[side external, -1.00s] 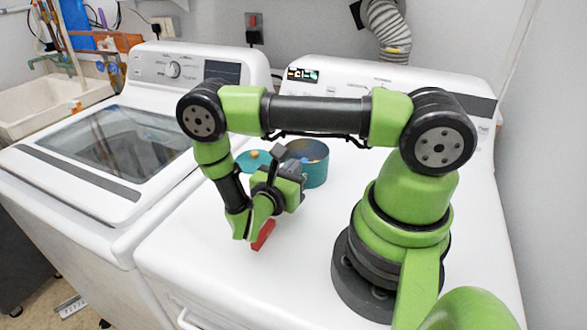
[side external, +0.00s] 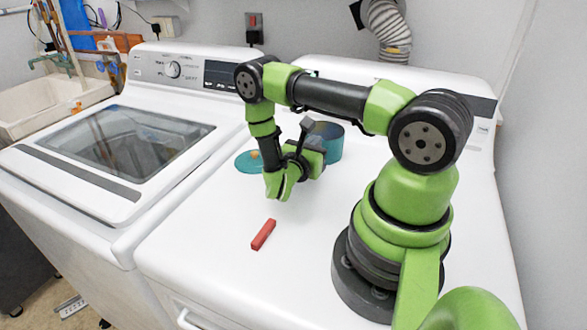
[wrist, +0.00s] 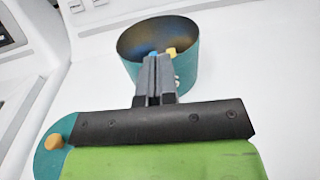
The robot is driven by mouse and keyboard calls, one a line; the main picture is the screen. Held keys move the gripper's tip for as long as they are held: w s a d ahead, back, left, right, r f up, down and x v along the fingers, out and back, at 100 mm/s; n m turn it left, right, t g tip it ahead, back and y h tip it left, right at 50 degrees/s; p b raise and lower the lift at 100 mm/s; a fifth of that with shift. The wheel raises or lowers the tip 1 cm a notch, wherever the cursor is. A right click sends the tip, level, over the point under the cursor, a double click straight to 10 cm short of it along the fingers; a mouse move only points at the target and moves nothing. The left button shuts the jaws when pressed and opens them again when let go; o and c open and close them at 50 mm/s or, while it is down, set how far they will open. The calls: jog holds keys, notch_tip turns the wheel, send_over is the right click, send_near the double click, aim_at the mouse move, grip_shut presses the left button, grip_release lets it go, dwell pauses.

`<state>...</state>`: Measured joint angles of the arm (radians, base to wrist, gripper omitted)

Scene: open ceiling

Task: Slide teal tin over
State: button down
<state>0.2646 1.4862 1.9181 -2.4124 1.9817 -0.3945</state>
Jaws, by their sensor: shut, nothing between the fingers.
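The teal tin (side external: 334,146) is an open, upright round can on the white machine top, partly hidden by my gripper in the side view. In the wrist view the tin (wrist: 187,78) stands straight ahead, with its dark inside and small blue and yellow bits showing near the rim. My gripper (wrist: 159,62) is shut and empty. Its fingertips overlap the near wall of the tin, at or very close to it. In the side view my gripper (side external: 314,158) is low beside the tin, and its fingertips are hidden.
A flat teal lid (side external: 243,166) with an orange knob lies left of the tin. A red block (side external: 263,234) lies nearer the front. The machine's raised control panel (side external: 352,78) stands behind. The front part of the white top (side external: 215,275) is clear.

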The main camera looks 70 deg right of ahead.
jog(key=shift+s+d, duration=0.1)
jog(key=shift+d, duration=0.95)
jog(key=a, duration=0.9)
jog(key=w+a, duration=0.1)
jog(key=a, duration=0.3)
jog(key=shift+a, duration=0.3)
jog(key=shift+a+r, duration=0.1)
jog(key=shift+a, duration=0.05)
jog(key=s+a+r+m+t+y, duration=0.2)
jog(key=a+r+m+y, duration=0.2)
jog(key=r+m+y, duration=0.2)
jog(key=s+a+r+m+t+y, duration=0.3)
jog(key=a+r+m+y, duration=0.2)
jog(key=r, duration=0.6)
jog(key=s+a+r+m+t+y, duration=0.2)
jog(key=a+r+m+t+y, duration=0.1)
jog(key=r+m+y, duration=0.6)
jog(key=shift+s+a+m, duration=0.25)
jog(key=shift+a+m, duration=0.35)
jog(key=shift+a, duration=0.2)
